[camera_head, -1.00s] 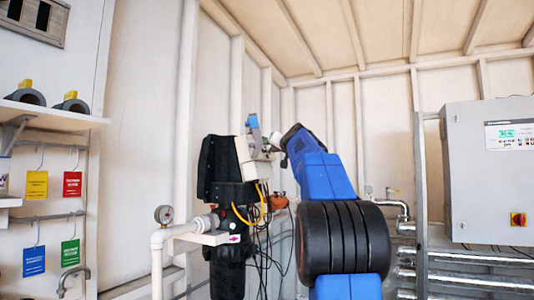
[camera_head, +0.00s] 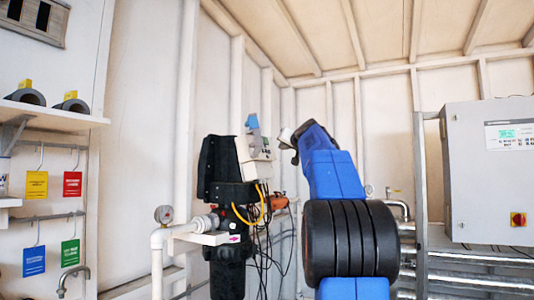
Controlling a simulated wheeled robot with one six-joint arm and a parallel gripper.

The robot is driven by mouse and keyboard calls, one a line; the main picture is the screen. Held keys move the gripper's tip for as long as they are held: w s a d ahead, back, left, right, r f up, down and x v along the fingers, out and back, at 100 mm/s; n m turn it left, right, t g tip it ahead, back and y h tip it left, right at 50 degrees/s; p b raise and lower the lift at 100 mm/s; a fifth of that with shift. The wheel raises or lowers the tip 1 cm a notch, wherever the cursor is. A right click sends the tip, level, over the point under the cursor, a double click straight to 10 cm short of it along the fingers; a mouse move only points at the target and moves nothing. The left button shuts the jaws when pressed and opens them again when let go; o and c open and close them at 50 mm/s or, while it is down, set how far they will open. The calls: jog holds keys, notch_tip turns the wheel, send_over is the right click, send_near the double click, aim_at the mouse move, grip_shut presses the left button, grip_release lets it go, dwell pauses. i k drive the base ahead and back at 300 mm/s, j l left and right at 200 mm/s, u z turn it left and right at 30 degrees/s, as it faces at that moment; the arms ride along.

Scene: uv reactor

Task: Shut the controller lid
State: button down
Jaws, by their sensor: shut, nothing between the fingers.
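The controller (camera_head: 257,158) is a pale unit on the black reactor body, left of the middle of the view. A tall black cover (camera_head: 217,160) stands upright at its left side and looks like the lid, open. A small blue-grey piece (camera_head: 252,122) rises from the controller's top. My blue arm reaches up from the bottom, right of the controller. My gripper (camera_head: 286,136) is the small pale and dark end at the arm's upper left. It is shut and empty, and stands apart from the controller on its right. Its fingertips are too small to make out clearly.
Yellow and black cables (camera_head: 260,210) hang below the controller. A white pipe with a gauge (camera_head: 164,214) stands at the left. A grey cabinet (camera_head: 480,180) is on the right wall. A shelf (camera_head: 50,112) and coloured tags hang at the left.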

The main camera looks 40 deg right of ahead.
aim_at(255, 152)
jog(key=z, duration=0.75)
